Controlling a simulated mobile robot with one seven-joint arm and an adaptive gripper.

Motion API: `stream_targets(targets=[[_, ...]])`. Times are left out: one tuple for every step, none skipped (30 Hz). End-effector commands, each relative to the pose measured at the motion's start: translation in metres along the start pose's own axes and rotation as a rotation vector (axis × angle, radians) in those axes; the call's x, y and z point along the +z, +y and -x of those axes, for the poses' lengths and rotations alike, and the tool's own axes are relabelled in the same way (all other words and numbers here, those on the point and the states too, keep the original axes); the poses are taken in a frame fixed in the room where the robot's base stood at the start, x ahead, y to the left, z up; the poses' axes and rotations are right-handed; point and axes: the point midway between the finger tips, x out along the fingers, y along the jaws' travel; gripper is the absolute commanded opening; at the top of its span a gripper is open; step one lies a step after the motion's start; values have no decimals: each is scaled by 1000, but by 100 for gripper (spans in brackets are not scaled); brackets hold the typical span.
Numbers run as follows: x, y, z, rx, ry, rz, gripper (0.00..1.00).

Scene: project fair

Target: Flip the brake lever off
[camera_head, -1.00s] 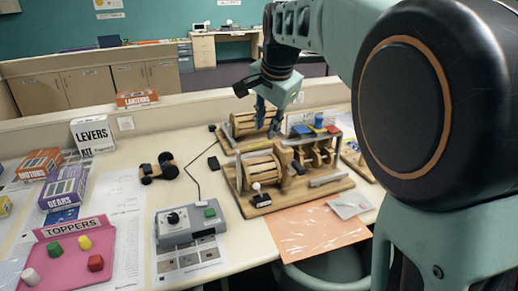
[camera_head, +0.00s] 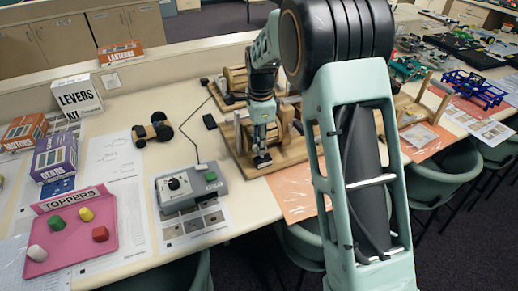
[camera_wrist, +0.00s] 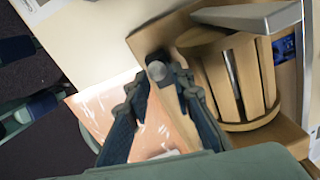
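The brake lever's round grey knob (camera_wrist: 157,70) shows in the wrist view, between the tips of my gripper (camera_wrist: 158,82). The two dark blue fingers stand apart on either side of it; I cannot tell whether either touches it. The lever's lower part is mostly hidden. A slatted wooden drum (camera_wrist: 232,85) of the same machine is just right of the fingers. In the head view my gripper (camera_head: 262,152) points down at the front left part of the wooden machine (camera_head: 290,157), and my arm covers much of the machine.
A grey control box (camera_head: 188,190) with a black knob and green button stands left of the machine. An orange sheet (camera_head: 293,190) lies in front. A small wheeled cart (camera_head: 152,130), a Levers box (camera_head: 77,96) and a pink toppers tray (camera_head: 70,262) are farther left.

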Motion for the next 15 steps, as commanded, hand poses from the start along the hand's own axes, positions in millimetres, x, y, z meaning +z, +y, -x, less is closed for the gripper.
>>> stream_targets(targets=[[0,1,-8,3,0,-1,22],[0,1,-12,3,0,-1,22],[-1,0,-17,2,0,-1,22],[-1,0,-21,2,1,-1,22],[-1,0,-24,2,1,-1,22],[-1,0,-27,2,1,-1,22],[-1,0,-29,1,1,-1,22],[-1,0,-30,0,1,-1,22],[-1,0,-32,-1,1,0,22],[-1,0,-32,-1,1,0,22],[-1,0,-33,-1,1,0,22],[-1,0,-33,-2,1,0,22],[-1,0,-33,-2,1,0,22],[0,0,-33,-2,1,0,22],[0,0,-33,-2,1,0,22]])
